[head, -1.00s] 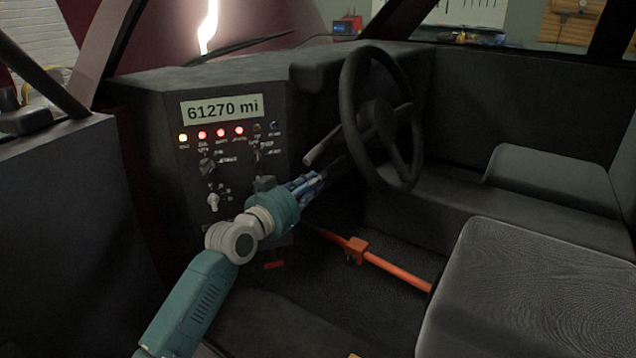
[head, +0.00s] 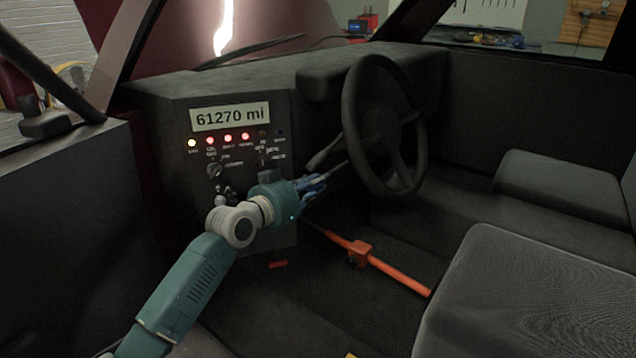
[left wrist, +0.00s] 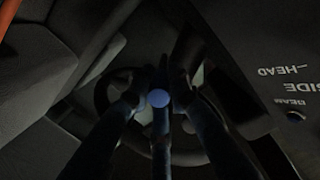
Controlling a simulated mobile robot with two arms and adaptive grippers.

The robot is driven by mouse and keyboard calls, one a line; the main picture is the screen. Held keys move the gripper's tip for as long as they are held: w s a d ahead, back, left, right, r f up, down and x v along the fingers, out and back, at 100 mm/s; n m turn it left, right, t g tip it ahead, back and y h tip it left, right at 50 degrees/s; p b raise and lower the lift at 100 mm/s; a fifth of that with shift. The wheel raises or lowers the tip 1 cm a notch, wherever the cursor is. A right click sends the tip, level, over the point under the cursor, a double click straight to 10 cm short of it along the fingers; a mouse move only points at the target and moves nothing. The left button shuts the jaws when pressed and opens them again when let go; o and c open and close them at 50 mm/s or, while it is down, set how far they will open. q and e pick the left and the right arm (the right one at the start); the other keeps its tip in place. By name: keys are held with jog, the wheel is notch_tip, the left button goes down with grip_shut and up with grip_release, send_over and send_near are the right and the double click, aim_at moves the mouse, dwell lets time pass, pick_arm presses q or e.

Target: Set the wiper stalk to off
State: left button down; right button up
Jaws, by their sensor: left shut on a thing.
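My left gripper (head: 313,184) reaches in from the left to just below and left of the steering wheel (head: 365,125). Its fingers are closed around a thin dark stalk (head: 336,172) that runs toward the steering column. In the left wrist view, the stalk's round blue end (left wrist: 159,98) sits between the two fingers (left wrist: 160,88), with the wheel behind it. Another stalk (head: 325,154) with a thicker grey end lies just above the gripper, free of it. I see no label on the held stalk, and its setting cannot be read. My right gripper is out of view.
The instrument panel (head: 187,120) with lamps and knobs stands close left of my gripper. An orange lever bar (head: 400,275) crosses low over the dark floor. A seat (head: 520,290) fills the lower right.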

pick_arm(q)
jog(key=shift+a, duration=0.1)
jog(key=c, duration=1.7)
grip_release()
jog(key=shift+r, duration=0.1)
jog(key=shift+o, duration=0.2)
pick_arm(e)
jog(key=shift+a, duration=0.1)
pick_arm(q)
jog(key=v, duration=1.2)
